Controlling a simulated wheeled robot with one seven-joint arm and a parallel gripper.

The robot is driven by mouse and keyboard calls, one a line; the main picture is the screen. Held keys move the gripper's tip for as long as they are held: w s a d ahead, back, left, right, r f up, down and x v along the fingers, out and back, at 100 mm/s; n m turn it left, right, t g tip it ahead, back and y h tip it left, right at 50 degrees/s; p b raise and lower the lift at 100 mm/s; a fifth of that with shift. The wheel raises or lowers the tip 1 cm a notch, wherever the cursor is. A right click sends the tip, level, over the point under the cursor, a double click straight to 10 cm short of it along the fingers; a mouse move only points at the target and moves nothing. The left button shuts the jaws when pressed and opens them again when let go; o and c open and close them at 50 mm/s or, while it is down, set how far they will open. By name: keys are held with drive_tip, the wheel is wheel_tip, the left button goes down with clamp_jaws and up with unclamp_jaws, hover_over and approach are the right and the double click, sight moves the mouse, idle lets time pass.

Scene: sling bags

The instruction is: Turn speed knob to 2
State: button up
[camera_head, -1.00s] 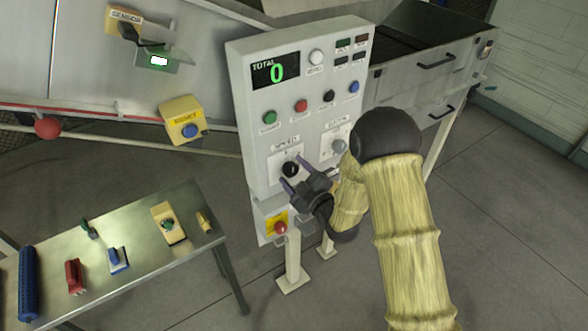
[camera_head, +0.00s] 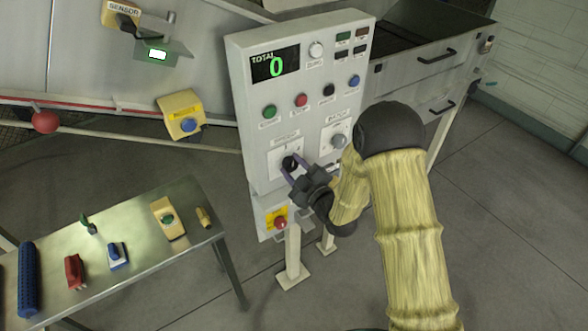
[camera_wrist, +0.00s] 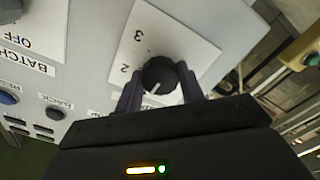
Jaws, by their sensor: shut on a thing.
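The black speed knob (camera_head: 290,163) sits on a white dial plate at the lower left of the grey control panel (camera_head: 262,120). My gripper (camera_head: 297,169) is at the panel with its fingers on either side of the knob, shut on it. In the wrist view the knob (camera_wrist: 160,74) is between the two dark fingers. The dial plate (camera_wrist: 170,40) shows a 3 and a 2, with the 2 close to the knob's left side. The knob's white pointer mark points to the lower left, not squarely at the 2. Any other numbers are hidden.
The grey batch knob (camera_head: 338,141) is just right of the speed dial. A red button on a yellow box (camera_head: 280,222) sits below. Several coloured buttons and a display (camera_head: 275,66) reading 0 are above. A metal table (camera_head: 140,250) with several small items stands at the left.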

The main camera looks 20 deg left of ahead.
drive_tip(key=m+b, duration=0.1)
drive_tip(key=b, duration=0.1)
drive_tip(key=m+b, duration=0.1)
drive_tip(key=m, duration=0.1)
drive_tip(key=m+b, duration=0.2)
drive_tip(key=shift+f+b, duration=0.25)
drive_tip(key=shift+b, duration=0.05)
drive_tip(key=m+b, duration=0.2)
drive_tip(key=m, duration=0.1)
drive_tip(key=shift+r, duration=0.1)
drive_tip(key=shift+r+m+b, duration=0.1)
drive_tip(key=shift+m+b, duration=0.65)
drive_tip(key=shift+m, duration=0.85)
drive_tip(key=o, duration=1)
drive_tip(key=shift+c, duration=0.2)
